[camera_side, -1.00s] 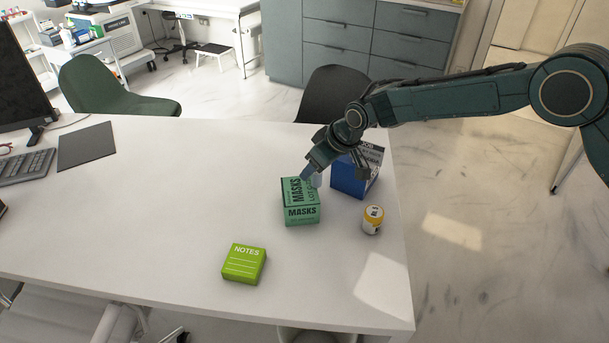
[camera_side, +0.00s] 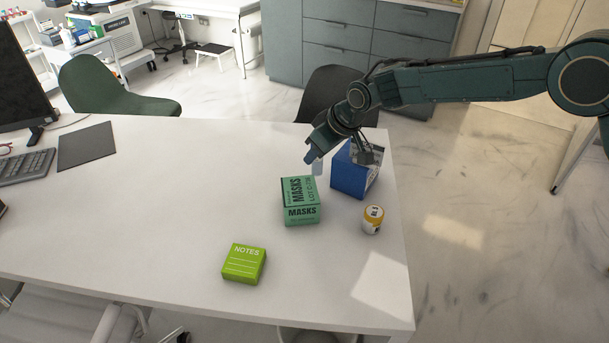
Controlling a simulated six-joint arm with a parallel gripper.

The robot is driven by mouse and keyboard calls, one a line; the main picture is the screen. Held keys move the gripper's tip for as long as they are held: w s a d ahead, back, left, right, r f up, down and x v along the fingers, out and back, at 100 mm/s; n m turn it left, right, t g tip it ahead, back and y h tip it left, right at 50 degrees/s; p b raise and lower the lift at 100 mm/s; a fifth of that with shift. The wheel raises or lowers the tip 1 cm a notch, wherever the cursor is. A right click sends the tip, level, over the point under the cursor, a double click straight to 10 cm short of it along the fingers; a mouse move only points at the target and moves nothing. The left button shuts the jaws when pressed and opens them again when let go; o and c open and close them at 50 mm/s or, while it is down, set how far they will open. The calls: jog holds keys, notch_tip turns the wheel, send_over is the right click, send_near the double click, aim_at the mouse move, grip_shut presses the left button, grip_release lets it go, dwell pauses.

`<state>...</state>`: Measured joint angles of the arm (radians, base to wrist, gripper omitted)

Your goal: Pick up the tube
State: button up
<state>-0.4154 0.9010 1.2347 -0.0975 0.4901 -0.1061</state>
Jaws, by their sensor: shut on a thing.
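My gripper (camera_side: 314,157) is just above and behind the green masks box in the side view, its fingers pointing down. It is shut on a small pale, greyish-blue piece that I take to be the tube (camera_side: 318,167). The tube shows just below the fingers, above the back edge of the masks box. Most of the tube is hidden by the fingers, and its full shape is too small to tell.
The green masks box (camera_side: 301,205) stands nearest the gripper. A yellow-and-white jar (camera_side: 373,221) and a green notes block (camera_side: 244,264) stand in front.

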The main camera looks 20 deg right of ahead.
notch_tip(320, 180, up, 16)
dwell(0.5)
dwell(0.4)
send_over(300, 189)
notch_tip(300, 189, down, 15)
jog(key=shift+f, duration=0.2)
dwell(0.8)
jog(key=shift+f, duration=2.1)
jog(key=shift+f, duration=0.15)
